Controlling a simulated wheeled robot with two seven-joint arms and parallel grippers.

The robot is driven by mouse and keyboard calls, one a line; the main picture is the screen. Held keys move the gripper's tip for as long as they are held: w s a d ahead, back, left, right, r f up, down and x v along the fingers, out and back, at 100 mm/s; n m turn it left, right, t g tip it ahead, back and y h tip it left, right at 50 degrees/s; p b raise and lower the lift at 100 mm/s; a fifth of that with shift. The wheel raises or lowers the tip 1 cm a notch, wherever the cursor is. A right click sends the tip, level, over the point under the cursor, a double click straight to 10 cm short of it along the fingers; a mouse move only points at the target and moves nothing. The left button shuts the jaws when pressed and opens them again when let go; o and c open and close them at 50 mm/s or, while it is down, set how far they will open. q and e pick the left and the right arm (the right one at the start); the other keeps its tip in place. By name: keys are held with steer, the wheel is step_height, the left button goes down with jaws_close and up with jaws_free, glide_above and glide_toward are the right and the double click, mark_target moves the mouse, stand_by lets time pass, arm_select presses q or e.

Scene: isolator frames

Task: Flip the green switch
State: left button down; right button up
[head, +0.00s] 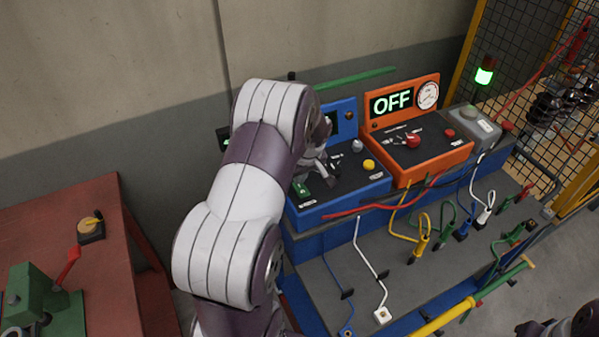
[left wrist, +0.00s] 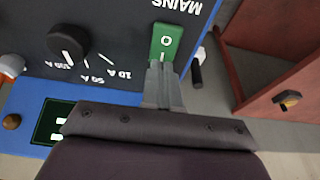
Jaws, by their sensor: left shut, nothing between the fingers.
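The green switch (left wrist: 167,38) sits on the dark face of the blue box, beside the label MAINS. It has the marks O and I, and its I end is nearest my fingers. It also shows in the head view (head: 301,189) at the box's left front corner. My left gripper (left wrist: 160,72) is shut and empty, its fingertips right at the I end of the switch. I cannot tell whether they touch. In the head view my left gripper (head: 326,176) is small and partly hidden by my arm. My right gripper does not show.
The blue box (head: 345,203) also has a yellow button (head: 369,165) and a black dial (left wrist: 68,42). An orange box (head: 432,162) beside it has a display reading OFF. Several cables (head: 366,252) lie on the bench front. A red table (head: 60,215) stands at left.

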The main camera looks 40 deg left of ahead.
arm_select(q)
steer(key=shift+f, duration=0.4)
steer(key=shift+f+b, duration=0.2)
steer(key=shift+b, duration=0.25)
steer(key=shift+r, duration=0.1)
steer(key=shift+s, duration=0.1)
